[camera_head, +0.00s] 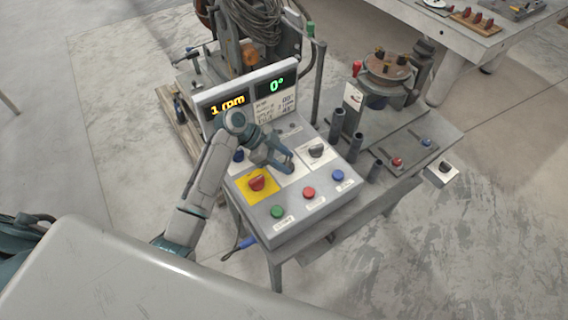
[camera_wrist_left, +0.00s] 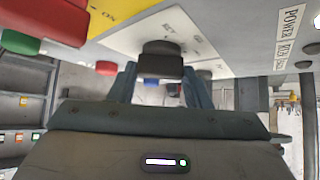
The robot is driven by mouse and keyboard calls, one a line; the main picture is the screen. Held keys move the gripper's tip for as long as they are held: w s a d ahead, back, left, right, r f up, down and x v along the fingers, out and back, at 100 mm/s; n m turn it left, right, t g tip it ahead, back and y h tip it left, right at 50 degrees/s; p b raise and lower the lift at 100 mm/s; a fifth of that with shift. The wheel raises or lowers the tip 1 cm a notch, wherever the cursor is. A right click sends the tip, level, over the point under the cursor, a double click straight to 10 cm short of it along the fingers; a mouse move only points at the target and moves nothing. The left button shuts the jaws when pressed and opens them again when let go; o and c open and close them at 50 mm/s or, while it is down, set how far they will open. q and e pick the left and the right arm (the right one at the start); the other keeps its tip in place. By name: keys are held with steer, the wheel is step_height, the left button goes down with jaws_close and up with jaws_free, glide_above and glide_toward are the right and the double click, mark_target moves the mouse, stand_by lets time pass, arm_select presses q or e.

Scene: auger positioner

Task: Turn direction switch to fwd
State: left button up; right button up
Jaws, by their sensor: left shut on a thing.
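The grey control box (camera_head: 300,222) stands on a metal stand in the middle of the head view. My left gripper (camera_head: 287,166) reaches down onto its sloped panel from the left, over a white plate. In the left wrist view its two blue-grey fingers (camera_wrist_left: 160,88) are on either side of a black knob (camera_wrist_left: 160,62), shut on it. I take this knob as the direction switch; its labels are too small and turned to read. The gripper hides the knob in the head view. My right gripper is not in view.
A second black knob (camera_head: 316,150) is right of the gripper. A red knob on a yellow plate (camera_head: 257,182) is to its left. Green (camera_head: 277,211), red (camera_head: 309,193) and blue (camera_head: 337,175) buttons line the front. The display (camera_head: 250,97) rises behind, showing 1 rpm and 0°.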

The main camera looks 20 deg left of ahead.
arm_select(q)
steer(key=shift+w+m+g+b, duration=0.1)
steer(key=shift+m+g+b, duration=0.2)
steer(key=shift+m+g, duration=0.1)
steer(key=o, duration=1)
steer(key=shift+a, duration=0.15)
